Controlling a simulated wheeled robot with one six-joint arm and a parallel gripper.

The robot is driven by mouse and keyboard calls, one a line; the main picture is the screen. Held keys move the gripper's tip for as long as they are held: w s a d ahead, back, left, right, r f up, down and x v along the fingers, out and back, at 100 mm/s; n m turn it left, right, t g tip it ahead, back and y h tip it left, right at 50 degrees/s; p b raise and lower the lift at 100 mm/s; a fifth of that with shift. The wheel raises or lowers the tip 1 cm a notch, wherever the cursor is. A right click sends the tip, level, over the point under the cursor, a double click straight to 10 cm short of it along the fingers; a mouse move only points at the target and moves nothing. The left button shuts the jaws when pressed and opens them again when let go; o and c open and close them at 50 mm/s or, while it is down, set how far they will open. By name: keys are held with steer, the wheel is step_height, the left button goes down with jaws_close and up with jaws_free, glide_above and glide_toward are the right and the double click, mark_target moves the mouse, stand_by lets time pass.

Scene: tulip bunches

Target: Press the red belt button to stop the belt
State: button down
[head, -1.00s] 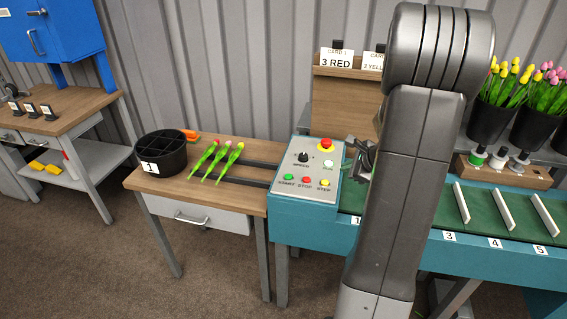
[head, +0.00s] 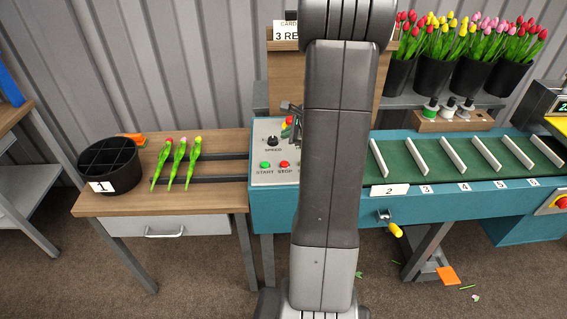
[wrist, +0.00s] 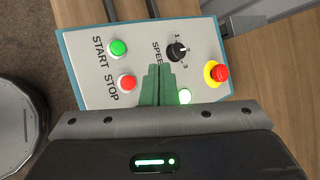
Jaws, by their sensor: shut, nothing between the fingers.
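The control panel (head: 262,178) sits at the left end of the belt. Its red STOP button (head: 284,164) is beside the green START button (head: 265,165); my arm hides the panel's right part in the head view. In the wrist view the STOP button (wrist: 127,82) is just left of my gripper (wrist: 157,72). A larger red mushroom button on a yellow collar (wrist: 217,73) is to the right. I cannot tell the fingertips' height above the panel.
The black speed knob (wrist: 176,52) stands up near the fingertips. The green belt (head: 400,158) has white dividers. A table (head: 222,190) at left holds three tulips (head: 178,162) and a black divided bucket (head: 108,165). Flower buckets (head: 437,75) stand behind the belt.

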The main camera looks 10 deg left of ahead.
mark_target(287, 164)
steer(key=shift+f, duration=0.15)
step_height(287, 164, down, 9)
steer(key=b, duration=0.7)
steer(key=shift+r, duration=0.2)
stand_by(1.5)
steer(key=shift+f+b, duration=0.4)
steer(key=shift+b, duration=0.25)
steer(key=shift+f+b, duration=0.4)
steer(key=shift+f, duration=0.05)
stand_by(0.6)
steer(key=shift+r+p, duration=0.7)
steer(key=shift+r, duration=0.2)
steer(key=shift+r+p, duration=2.05)
steer(key=shift+r, duration=0.4)
